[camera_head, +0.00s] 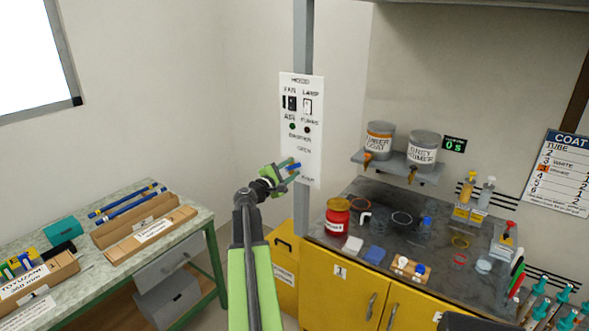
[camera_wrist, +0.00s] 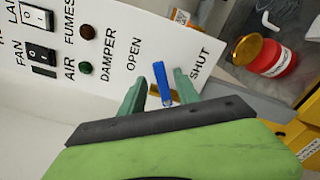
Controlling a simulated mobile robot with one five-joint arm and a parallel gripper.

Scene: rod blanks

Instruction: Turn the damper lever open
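The white control panel (camera_head: 313,110) is on a grey post, with a fan switch, a lamp switch and the damper labels. The damper lever (camera_head: 294,167) is blue and sits low on the panel. In the wrist view the lever (camera_wrist: 161,82) stands between the words OPEN and SHUT, with a brass-coloured piece at its base. My gripper (camera_head: 288,168) is at the panel around the lever. In the wrist view its two teal fingers (camera_wrist: 159,88) stand on either side of the lever, with a gap visible on each side. The lever's base is partly hidden.
A dark bench (camera_head: 385,225) with a red tin (camera_head: 338,217), small pots and brushes stands right of the panel, above yellow cabinets (camera_head: 350,287). A left table (camera_head: 85,215) holds wooden racks. Two labelled tanks (camera_head: 422,147) sit on a shelf.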

